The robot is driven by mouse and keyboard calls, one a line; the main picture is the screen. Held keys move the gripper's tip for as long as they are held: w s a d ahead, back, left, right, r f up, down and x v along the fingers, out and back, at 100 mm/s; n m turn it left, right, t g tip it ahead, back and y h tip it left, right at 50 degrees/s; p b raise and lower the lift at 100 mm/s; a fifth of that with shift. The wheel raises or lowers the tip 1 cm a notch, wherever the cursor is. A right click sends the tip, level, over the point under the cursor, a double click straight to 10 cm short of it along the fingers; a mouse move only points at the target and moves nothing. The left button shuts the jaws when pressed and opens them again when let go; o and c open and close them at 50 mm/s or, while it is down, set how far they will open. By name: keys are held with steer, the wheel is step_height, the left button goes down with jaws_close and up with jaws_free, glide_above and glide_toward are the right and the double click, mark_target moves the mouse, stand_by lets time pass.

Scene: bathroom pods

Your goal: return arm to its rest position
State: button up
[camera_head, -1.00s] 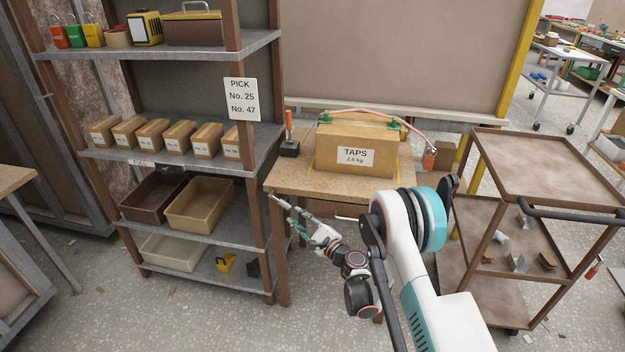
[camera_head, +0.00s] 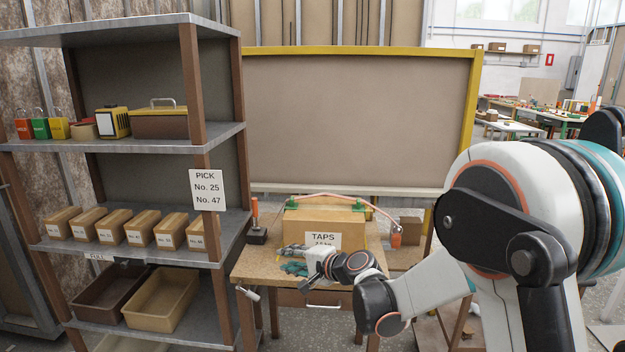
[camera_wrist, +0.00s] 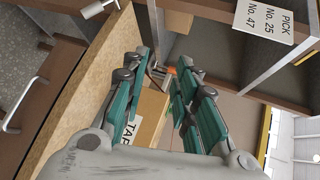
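My gripper (camera_head: 294,260) shows in the head view in front of the workbench, before the lower part of the TAPS box, with its fingers pointing left. In the wrist view my gripper (camera_wrist: 162,68) has its two teal fingers apart, with nothing held between them. My arm folds in from the right side of the head view. The TAPS box (camera_head: 322,219) stands on the workbench (camera_head: 262,268) behind the gripper, and its label is partly hidden. The box also shows beyond the fingers in the wrist view (camera_wrist: 150,112).
A shelf rack (camera_head: 225,130) stands at left, holding small boxes (camera_head: 113,226) and open bins (camera_head: 160,298). A sign (camera_head: 208,190) hangs on its post. A red-handled tool in a black base (camera_head: 257,232) stands left of the box. A yellow-framed board (camera_head: 355,125) is behind.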

steer(key=s+d+r+n+h, duration=0.2)
steer(key=s+d+r+n, duration=0.1)
steer(key=s+d+r, duration=0.4)
steer(key=s+d+n+g+h, duration=0.1)
steer(key=s+d+n+h, duration=0.1)
steer(key=s+d, duration=0.4)
steer(key=s+d+f+n+h, duration=0.1)
steer(key=s+d, duration=0.5)
steer(key=s, duration=0.8)
steer(key=s+d+f+n+g+h, duration=0.1)
steer(key=s+d+n+h, duration=0.2)
steer(key=s, duration=0.7)
steer(key=d+h, duration=0.2)
steer(key=d, duration=0.1)
steer(key=shift+s+d+g, duration=0.3)
steer(key=shift+s+d, duration=0.05)
steer(key=shift+d, duration=0.05)
